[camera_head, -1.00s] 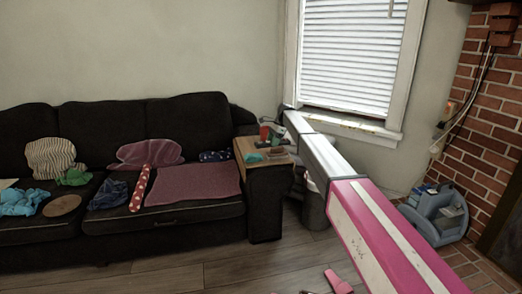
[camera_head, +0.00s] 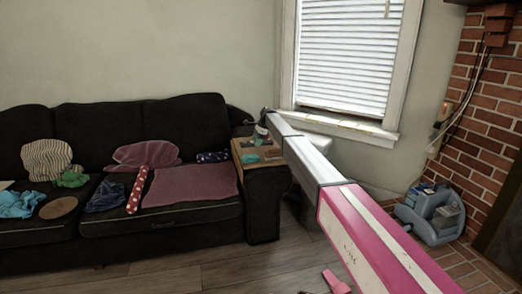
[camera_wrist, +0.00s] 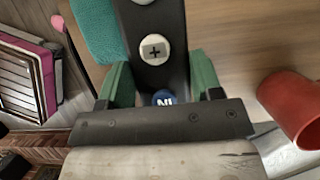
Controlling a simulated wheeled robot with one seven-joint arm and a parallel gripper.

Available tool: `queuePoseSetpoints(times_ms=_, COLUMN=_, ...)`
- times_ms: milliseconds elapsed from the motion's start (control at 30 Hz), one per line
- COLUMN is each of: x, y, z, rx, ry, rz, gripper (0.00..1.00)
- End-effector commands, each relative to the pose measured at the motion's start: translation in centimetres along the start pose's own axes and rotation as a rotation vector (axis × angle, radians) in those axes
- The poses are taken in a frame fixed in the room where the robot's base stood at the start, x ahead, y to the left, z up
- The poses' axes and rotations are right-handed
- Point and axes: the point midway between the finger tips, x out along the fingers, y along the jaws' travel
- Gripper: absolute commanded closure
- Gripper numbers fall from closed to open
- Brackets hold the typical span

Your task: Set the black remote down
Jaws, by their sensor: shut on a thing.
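The black remote (camera_wrist: 178,20), with round white buttons and a blue one, is between the green fingers of my gripper (camera_wrist: 161,72) in the wrist view. The fingers are shut on its sides. Its far end runs out of the picture. It is over a wooden top (camera_wrist: 240,45); I cannot tell whether it touches. In the head view this wooden top (camera_head: 243,148) is at the sofa's right end, with my arm reaching to it. The remote is too small to make out there.
A teal cloth (camera_wrist: 96,28) lies left of the remote, close by. A red cup (camera_wrist: 293,110) is at the right. The dark sofa (camera_head: 215,115) holds clothes and cushions. A blue-grey object (camera_head: 432,213) stands by the brick wall. Bare wood shows between remote and cup.

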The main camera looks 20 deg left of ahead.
Motion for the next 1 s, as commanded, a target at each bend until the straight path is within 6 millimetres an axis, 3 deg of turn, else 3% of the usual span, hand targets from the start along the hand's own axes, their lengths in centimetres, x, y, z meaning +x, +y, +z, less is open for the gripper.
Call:
queuePoseSetpoints(times_ms=100, x=0.4, y=-1.4, z=-2.5, rx=0.002, ry=0.000, rz=-0.001, gripper=0.69)
queuePoseSetpoints(times_ms=200, x=0.7, y=-1.8, z=-3.5, rx=0.001, ry=0.000, rz=-0.001, gripper=0.69)
queuePoseSetpoints(times_ms=367, x=1.6, y=-1.8, z=-4.1, rx=0.000, ry=0.000, rz=0.000, gripper=0.69)
queuePoseSetpoints(times_ms=600, x=4.3, y=-1.8, z=-5.2, rx=0.000, ry=0.000, rz=0.000, gripper=0.69)
queuePoseSetpoints(times_ms=967, x=4.7, y=-1.8, z=-5.4, rx=0.000, ry=0.000, rz=0.000, gripper=0.69)
queuePoseSetpoints(times_ms=1000, x=4.8, y=-1.8, z=-5.4, rx=0.000, ry=0.000, rz=0.000, gripper=0.38)
